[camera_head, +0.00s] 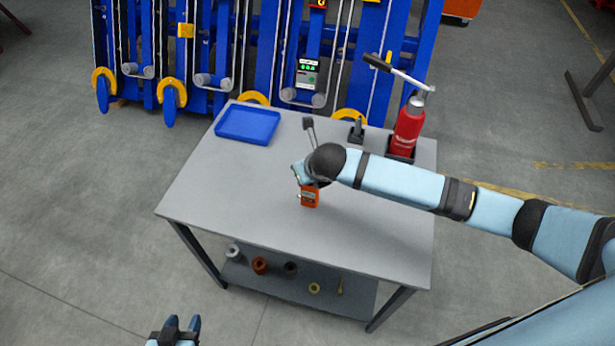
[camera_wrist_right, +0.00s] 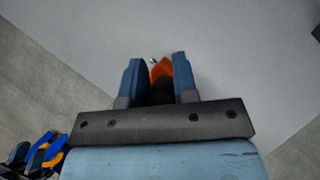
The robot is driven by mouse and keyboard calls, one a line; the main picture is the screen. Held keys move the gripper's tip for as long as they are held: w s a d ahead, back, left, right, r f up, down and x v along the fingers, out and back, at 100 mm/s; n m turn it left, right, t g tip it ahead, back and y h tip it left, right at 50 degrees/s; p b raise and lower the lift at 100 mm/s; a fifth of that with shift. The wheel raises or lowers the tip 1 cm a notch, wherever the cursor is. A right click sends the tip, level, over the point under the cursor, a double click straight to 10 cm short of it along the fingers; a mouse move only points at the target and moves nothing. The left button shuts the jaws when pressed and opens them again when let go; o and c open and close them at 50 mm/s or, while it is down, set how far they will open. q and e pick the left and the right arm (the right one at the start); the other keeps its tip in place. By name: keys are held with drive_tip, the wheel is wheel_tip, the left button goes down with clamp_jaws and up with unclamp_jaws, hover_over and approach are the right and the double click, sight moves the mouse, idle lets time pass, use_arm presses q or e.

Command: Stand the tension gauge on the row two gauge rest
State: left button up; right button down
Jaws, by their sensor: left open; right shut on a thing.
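The orange tension gauge (camera_head: 310,198) is over the grey table, below the wrist of my right arm. My right gripper (camera_head: 301,174) is shut on it. In the right wrist view the orange gauge (camera_wrist_right: 161,70) shows between the two blue fingers of my right gripper (camera_wrist_right: 158,60). I cannot tell whether the gauge touches the tabletop. My left gripper (camera_head: 182,323) is open and empty at the bottom edge of the head view, away from the table. I cannot make out which part of the blue chassis (camera_head: 270,45) is the row two gauge rest.
On the grey table (camera_head: 220,195) are a blue tray (camera_head: 248,124), a small black holder (camera_head: 357,130) and a red bottle with a lever (camera_head: 408,128). A grey box with green lights (camera_head: 308,72) is on the chassis. Several small parts lie on the lower shelf (camera_head: 330,290).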

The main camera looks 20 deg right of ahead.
sight(309, 196)
drive_tip(key=shift+f, duration=1.8)
drive_tip(key=c, duration=0.9)
unclamp_jaws()
